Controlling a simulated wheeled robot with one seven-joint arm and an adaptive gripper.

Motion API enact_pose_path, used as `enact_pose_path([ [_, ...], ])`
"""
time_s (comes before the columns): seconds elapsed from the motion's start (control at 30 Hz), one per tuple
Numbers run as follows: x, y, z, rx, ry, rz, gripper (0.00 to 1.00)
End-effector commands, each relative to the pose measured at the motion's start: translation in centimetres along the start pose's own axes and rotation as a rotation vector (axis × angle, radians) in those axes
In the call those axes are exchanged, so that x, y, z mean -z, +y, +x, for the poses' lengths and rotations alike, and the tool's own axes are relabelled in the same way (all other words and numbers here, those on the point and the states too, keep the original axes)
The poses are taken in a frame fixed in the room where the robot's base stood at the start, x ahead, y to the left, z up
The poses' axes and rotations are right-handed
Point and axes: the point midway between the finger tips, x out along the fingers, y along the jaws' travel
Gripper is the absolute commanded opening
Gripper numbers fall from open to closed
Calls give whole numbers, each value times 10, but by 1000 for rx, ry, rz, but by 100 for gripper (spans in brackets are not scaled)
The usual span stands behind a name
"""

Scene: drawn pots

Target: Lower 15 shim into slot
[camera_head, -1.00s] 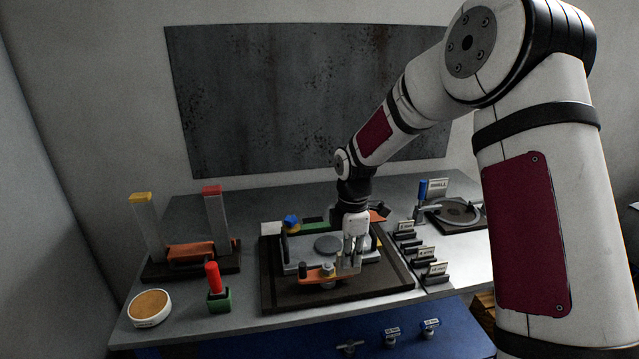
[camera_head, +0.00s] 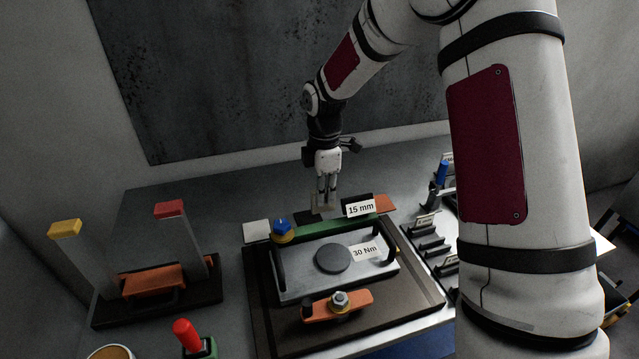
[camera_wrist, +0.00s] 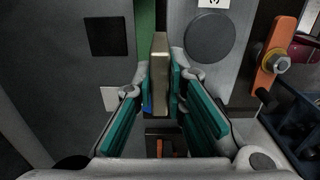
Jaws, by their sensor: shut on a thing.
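My gripper (camera_head: 325,200) is shut on a flat tan shim (camera_head: 321,205). It holds the shim near the back edge of the fixture, beside a white "15 mm" label (camera_head: 360,208). In the wrist view, the shim (camera_wrist: 160,75) stands on edge between the teal finger pads (camera_wrist: 160,90). A green strip (camera_head: 332,228) runs along the back of the grey fixture plate (camera_head: 315,288); it also shows in the wrist view (camera_wrist: 146,25), just left of the shim. I cannot make out the slot or whether the shim touches anything.
The plate carries a round grey disc (camera_head: 333,259), a "30 Nm" label (camera_head: 366,251) and a blue knob (camera_head: 282,226). An orange clamp (camera_head: 322,306) sits in front. A rack with yellow-topped (camera_head: 66,229) and red-topped (camera_head: 170,209) columns stands left. Black holders (camera_head: 432,243) stand right.

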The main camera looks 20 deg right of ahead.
Motion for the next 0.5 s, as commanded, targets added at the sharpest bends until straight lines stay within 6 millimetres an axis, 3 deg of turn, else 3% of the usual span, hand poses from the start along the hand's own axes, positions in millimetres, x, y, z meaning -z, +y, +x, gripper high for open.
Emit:
enact_pose_path([
  [0.33, 0, 0, -1, -3, 0, 0, 0],
  [0.5, 0, 0, 8, -1, 0, -1, 0],
])
